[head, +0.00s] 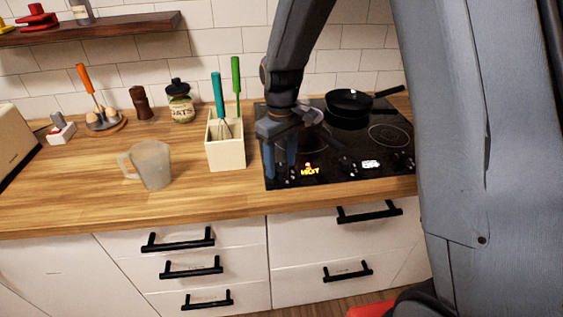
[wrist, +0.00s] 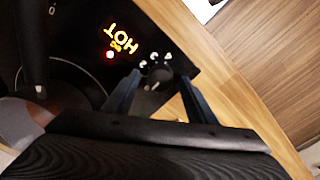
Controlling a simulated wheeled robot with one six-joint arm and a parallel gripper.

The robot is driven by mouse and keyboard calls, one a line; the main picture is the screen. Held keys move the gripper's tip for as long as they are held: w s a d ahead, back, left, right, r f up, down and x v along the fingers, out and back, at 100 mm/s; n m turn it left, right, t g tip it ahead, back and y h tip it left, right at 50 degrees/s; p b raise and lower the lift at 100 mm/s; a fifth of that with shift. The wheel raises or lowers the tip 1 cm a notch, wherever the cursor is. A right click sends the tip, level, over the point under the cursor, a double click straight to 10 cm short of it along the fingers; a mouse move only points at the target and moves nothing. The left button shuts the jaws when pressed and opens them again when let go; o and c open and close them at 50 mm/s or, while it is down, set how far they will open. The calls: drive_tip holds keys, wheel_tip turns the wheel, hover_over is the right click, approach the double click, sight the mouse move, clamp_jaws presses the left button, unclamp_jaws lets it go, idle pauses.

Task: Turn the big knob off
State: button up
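The black cooktop (head: 375,172) is set in the wooden counter, with knobs along its front edge. A dark knob (wrist: 157,74) with white marks around it shows in the wrist view at the cooktop's front corner. My gripper (wrist: 160,81) is open, with one finger on each side of this knob; I cannot tell whether they touch it. In the head view my gripper (head: 281,168) points down at the cooktop's front left, and its fingers mostly hide the knob. An orange HOT display (head: 309,170) with a red light glows beside it; it also shows in the wrist view (wrist: 121,38).
A black pan (head: 349,103) stands at the back of the cooktop. Other knobs and a white display (head: 370,164) lie to the right along the front. A cream utensil holder (head: 226,153) stands close left of my gripper, and a jug (head: 151,166) farther left.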

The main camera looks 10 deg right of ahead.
sight(281, 166)
wheel_tip(281, 166, up, 8)
drive_tip(key=shift+f+b, duration=0.1)
drive_tip(key=shift+b, duration=0.9)
drive_tip(key=s+d+f+m, duration=0.2)
drive_tip(key=s+d, duration=0.3)
drive_tip(key=s, duration=0.3)
drive_tip(key=s+d+f+m+t, duration=0.1)
drive_tip(key=s+d+f+m, duration=0.2)
drive_tip(key=s, duration=0.6)
drive_tip(key=shift+d+m, duration=1)
drive_tip(key=shift+f, duration=0.1)
